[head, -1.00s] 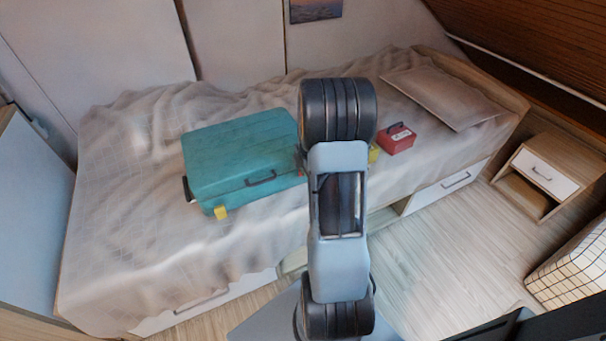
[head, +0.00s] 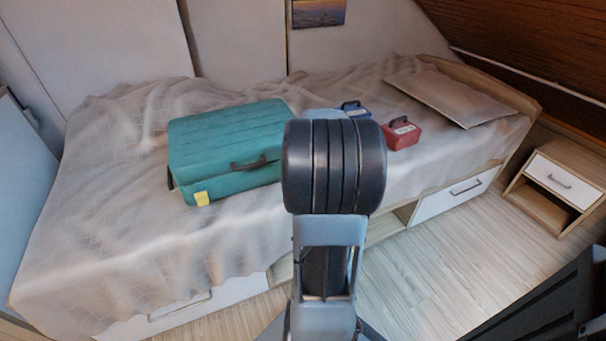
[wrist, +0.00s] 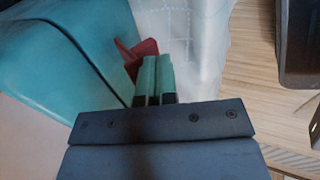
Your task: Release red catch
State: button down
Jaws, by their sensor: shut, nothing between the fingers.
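A teal suitcase (head: 220,140) lies closed on the bed, and it fills the left of the wrist view (wrist: 50,60). The red catch (wrist: 137,58) stands out from the suitcase's edge in the wrist view. My gripper (wrist: 154,62) has its green fingertips together, just right of the red catch. Fingertips and catch overlap in this view, and I cannot tell whether they touch. A yellow catch (head: 202,198) shows on the suitcase's front left. In the head view my arm hides the gripper and the red catch.
The bed (head: 110,220) has a rumpled cover. A small red case (head: 401,133) and a partly hidden blue case (head: 353,108) lie right of the suitcase. A nightstand (head: 556,182) stands beyond open floor.

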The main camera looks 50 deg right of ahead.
jog(key=shift+w+d+r, duration=0.1)
jog(key=shift+w, duration=0.05)
jog(key=shift+w+d+r, duration=0.2)
jog(key=shift+w+r, duration=0.1)
jog(key=shift+w, duration=0.2)
jog(key=s+a+r+p, duration=0.3)
jog(key=s+a+r, duration=0.1)
jog(key=s+r, duration=0.4)
jog(key=shift+s+a+r, duration=0.15)
jog(key=shift+s+r, duration=0.2)
jog(key=shift+s, duration=0.85)
